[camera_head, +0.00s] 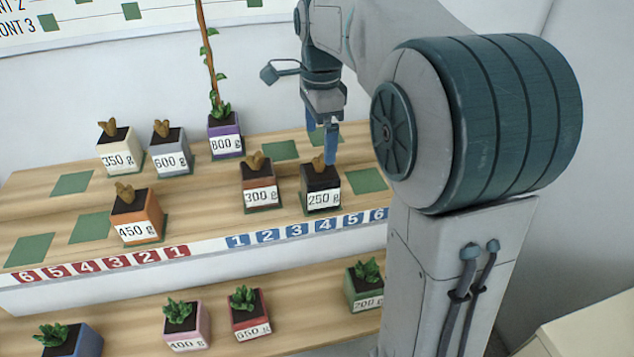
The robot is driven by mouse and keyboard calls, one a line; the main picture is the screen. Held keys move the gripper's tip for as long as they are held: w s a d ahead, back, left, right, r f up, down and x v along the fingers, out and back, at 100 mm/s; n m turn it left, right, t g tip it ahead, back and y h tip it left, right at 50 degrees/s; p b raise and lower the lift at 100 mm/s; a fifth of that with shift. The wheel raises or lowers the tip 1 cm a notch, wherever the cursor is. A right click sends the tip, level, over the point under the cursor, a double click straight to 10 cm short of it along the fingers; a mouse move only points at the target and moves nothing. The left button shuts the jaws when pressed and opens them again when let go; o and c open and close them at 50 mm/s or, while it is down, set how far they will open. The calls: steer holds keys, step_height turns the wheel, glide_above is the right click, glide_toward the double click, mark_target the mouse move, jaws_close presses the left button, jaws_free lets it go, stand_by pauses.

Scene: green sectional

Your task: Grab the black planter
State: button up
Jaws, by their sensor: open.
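The black planter (321,196) stands upright on a green square of the upper wooden shelf, right of centre. It has a white "250 g" label and a brown plant in dark soil. My gripper (324,150) hangs from my arm just above and behind the planter's top, pointing down. Its blue fingers are apart and nothing shows between them. One finger overlaps the planter's rear right rim in this view; I cannot tell whether it touches.
A brown planter (261,189) labelled "300 g" stands close to the left. A purple planter (225,138) with a tall stem rises behind. An orange planter (137,219) stands further left. Empty green squares (366,181) lie to the right and behind. Several planters stand on the lower shelf (115,318).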

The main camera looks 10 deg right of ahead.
mark_target(320, 183)
steer(key=shift+w+f+m, duration=0.1)
steer(key=shift+w+m, duration=0.2)
steer(key=shift+w, duration=0.05)
steer(key=shift+f, duration=0.3)
step_height(320, 183, down, 13)
steer(key=shift+d, duration=0.15)
steer(key=c, duration=1.2)
